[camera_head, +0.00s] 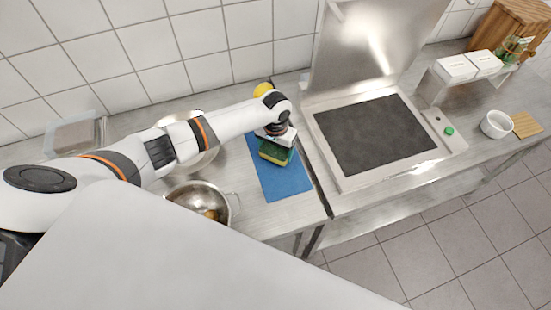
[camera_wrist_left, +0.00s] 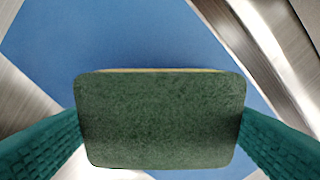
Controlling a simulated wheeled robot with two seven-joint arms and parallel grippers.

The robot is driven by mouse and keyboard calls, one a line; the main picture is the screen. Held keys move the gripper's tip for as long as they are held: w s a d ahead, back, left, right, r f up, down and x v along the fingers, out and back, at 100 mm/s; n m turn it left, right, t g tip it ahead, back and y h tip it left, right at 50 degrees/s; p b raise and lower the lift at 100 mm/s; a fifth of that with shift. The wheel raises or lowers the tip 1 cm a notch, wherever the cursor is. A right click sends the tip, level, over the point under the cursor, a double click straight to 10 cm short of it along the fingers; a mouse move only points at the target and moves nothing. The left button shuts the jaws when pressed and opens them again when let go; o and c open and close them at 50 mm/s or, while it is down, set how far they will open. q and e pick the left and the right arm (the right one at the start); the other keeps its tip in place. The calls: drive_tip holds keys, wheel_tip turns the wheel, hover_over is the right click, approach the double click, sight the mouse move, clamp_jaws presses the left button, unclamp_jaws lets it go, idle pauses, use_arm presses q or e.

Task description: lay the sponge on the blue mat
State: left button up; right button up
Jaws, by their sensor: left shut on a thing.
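The sponge (camera_head: 275,153) has a dark green face and a yellow side. It is over the blue mat (camera_head: 285,184) in the head view. My left gripper (camera_head: 277,142) is shut on it from above. In the left wrist view the sponge (camera_wrist_left: 160,120) fills the middle, between the two teal fingers of the left gripper (camera_wrist_left: 160,140). The blue mat (camera_wrist_left: 130,35) lies beneath and beyond it. I cannot tell whether the sponge touches the mat. The right gripper is not in view.
A steel bowl (camera_head: 205,192) stands left of the mat, with another bowl behind my left arm. A yellow object (camera_head: 262,89) is behind the mat. A griddle (camera_head: 375,133) with a raised lid is to the right. The mat's front part is bare.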

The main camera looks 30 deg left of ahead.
sight(275, 149)
use_arm(q)
drive_tip(key=shift+f+b, duration=0.55)
drive_tip(key=shift+f, duration=0.2)
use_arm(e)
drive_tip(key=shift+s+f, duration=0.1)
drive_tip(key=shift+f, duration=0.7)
use_arm(q)
drive_tip(key=o, duration=0.7)
drive_tip(key=shift+r, duration=0.25)
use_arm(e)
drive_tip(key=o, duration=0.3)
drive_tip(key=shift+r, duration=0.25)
use_arm(q)
drive_tip(key=shift+o, duration=0.7)
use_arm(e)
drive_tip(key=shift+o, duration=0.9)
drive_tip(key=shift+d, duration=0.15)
use_arm(q)
wheel_tip(275, 149, up, 12)
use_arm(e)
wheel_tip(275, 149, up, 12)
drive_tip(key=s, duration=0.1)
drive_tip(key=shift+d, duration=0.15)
use_arm(q)
drive_tip(key=shift+s, duration=0.1)
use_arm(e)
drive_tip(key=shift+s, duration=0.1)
